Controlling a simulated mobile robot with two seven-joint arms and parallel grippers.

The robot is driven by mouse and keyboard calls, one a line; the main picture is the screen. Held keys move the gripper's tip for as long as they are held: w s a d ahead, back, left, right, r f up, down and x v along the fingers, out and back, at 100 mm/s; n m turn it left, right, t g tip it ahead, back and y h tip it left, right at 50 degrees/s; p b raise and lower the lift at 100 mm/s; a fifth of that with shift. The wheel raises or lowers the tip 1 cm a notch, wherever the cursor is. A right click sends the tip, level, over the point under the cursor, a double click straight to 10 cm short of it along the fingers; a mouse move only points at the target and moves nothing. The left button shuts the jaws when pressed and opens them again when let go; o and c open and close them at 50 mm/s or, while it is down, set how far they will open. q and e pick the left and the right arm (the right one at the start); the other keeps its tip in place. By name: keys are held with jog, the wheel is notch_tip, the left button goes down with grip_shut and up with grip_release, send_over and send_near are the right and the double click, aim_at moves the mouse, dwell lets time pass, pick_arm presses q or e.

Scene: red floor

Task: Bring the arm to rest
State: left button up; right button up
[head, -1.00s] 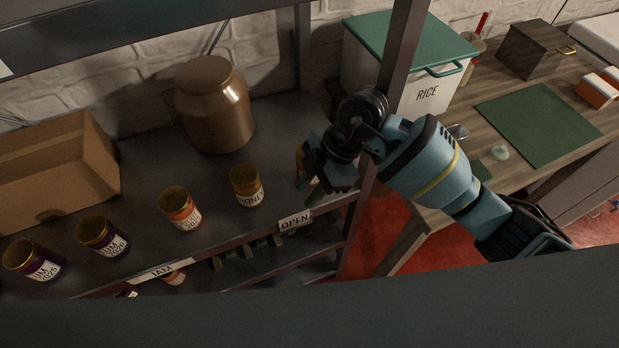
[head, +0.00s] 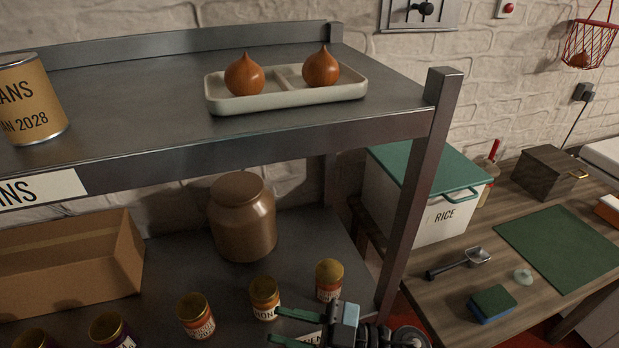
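My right gripper (head: 277,326) shows at the bottom edge of the head view, in front of the lower shelf. Its two teal fingers point left and stand apart, with nothing seen between them. The upper finger overlaps the lower part of the honey jar (head: 265,298) in the picture; I cannot tell whether they touch. A gold-lidded jar (head: 329,281) stands upright on the shelf just behind the gripper, apart from it. The rest of my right arm is mostly cut off by the frame. My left gripper is not in view.
The steel rack's post (head: 420,190) rises right of the gripper. Several jars, a cardboard box (head: 70,265) and a brown crock (head: 242,218) stand on the lower shelf. Above is a tray (head: 290,95) with two onions. The workbench (head: 430,300) at right holds a rice bin (head: 440,215).

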jog(key=d+f+m+t+h+p, duration=0.1)
jog(key=d+f+m+t+h, duration=1)
jog(key=d+m+t, duration=0.35)
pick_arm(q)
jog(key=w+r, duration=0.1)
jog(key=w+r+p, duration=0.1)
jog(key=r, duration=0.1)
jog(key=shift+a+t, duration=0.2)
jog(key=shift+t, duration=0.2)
pick_arm(e)
jog(key=s+d+f+m+g+h, duration=0.1)
jog(key=s+d+f+g+h, duration=0.2)
jog(key=s+f, duration=0.4)
jog(key=s+d+f+m+g+h, duration=0.2)
jog(key=s+d+f+g+h, duration=0.2)
jog(key=s, duration=0.7)
notch_tip(320, 180, down, 3)
jog(key=shift+s+d+g, duration=0.15)
jog(key=shift+d+g, duration=0.6)
jog(key=shift+d, duration=0.2)
